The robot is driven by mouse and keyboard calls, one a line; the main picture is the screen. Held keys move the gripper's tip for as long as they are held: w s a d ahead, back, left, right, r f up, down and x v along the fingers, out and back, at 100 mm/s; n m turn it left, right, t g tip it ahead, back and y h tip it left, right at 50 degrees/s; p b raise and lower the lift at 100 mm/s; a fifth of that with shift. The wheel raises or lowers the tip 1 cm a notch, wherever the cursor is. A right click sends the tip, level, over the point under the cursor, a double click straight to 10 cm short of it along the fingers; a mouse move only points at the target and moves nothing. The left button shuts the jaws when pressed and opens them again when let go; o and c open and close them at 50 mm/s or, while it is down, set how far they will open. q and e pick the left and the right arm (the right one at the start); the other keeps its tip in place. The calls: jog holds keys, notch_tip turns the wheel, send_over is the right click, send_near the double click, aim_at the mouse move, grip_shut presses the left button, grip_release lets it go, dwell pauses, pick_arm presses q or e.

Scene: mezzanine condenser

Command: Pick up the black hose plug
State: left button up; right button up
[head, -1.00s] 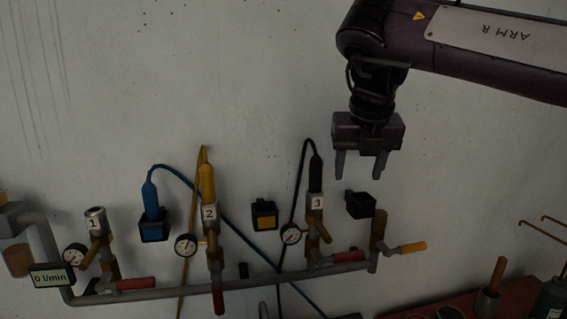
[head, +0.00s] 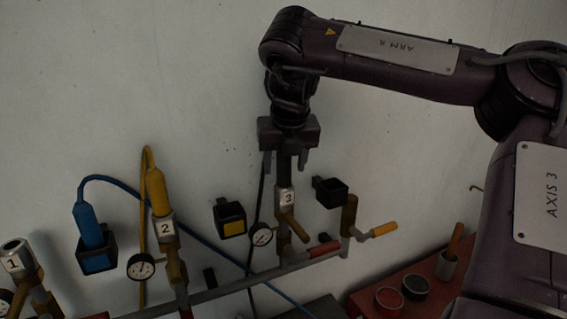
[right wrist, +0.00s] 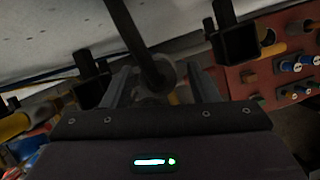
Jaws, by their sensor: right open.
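The black hose plug (head: 284,169) stands upright in the outlet marked 3 (head: 286,198). Its black hose (head: 260,190) hangs down behind to the left; the plug's top is hidden by my gripper in the head view. My right gripper (head: 285,162) is open and points down, with one finger on each side of the plug. In the right wrist view the black hose and plug (right wrist: 150,62) run between the two fingers (right wrist: 162,88). I cannot tell whether the fingers touch it. My left gripper is not in view.
A yellow plug (head: 160,195) sits in outlet 2 and a blue plug (head: 87,222) in a black holder. Black holders with a yellow face (head: 230,226) and without (head: 331,193) flank outlet 3. A gauge (head: 262,234), red handle (head: 325,248) and yellow handle (head: 384,229) are close by.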

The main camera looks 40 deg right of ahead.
jog(key=shift+x, duration=0.8)
jog(key=shift+r, duration=0.15)
jog(key=shift+c, duration=0.7)
jog(key=shift+s, duration=0.1)
jog(key=shift+c, duration=1.4)
jog(key=c, duration=0.7)
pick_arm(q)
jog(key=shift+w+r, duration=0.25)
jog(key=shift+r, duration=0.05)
pick_arm(e)
jog(key=shift+r, duration=0.1)
